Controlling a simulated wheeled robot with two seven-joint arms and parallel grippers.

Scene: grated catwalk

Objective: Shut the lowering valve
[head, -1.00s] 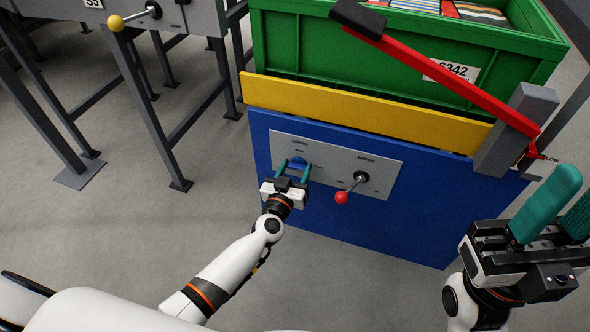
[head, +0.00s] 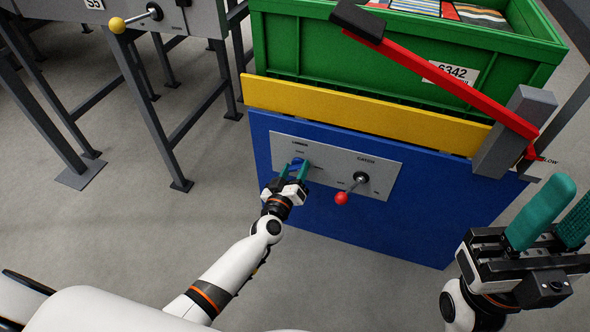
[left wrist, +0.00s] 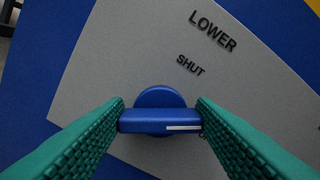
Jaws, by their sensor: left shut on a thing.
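The lowering valve is a blue knob with a bar handle (left wrist: 160,121) on a grey plate marked LOWER, with SHUT printed above the knob. A white line on the handle points to the right in the left wrist view, not at SHUT. A partly hidden letter shows beside the right finger. The knob also shows in the head view (head: 296,164). My left gripper (head: 294,172) is shut on the handle, one green finger at each end. My right gripper (head: 551,218) is raised at the lower right, its green fingers apart and empty.
To the right on the plate is a CATCH lever with a red ball (head: 341,198). A red bar with a black grip (head: 440,80) slants above, before a green crate (head: 400,55). A grey stand with a yellow-knobbed lever (head: 117,24) is at upper left.

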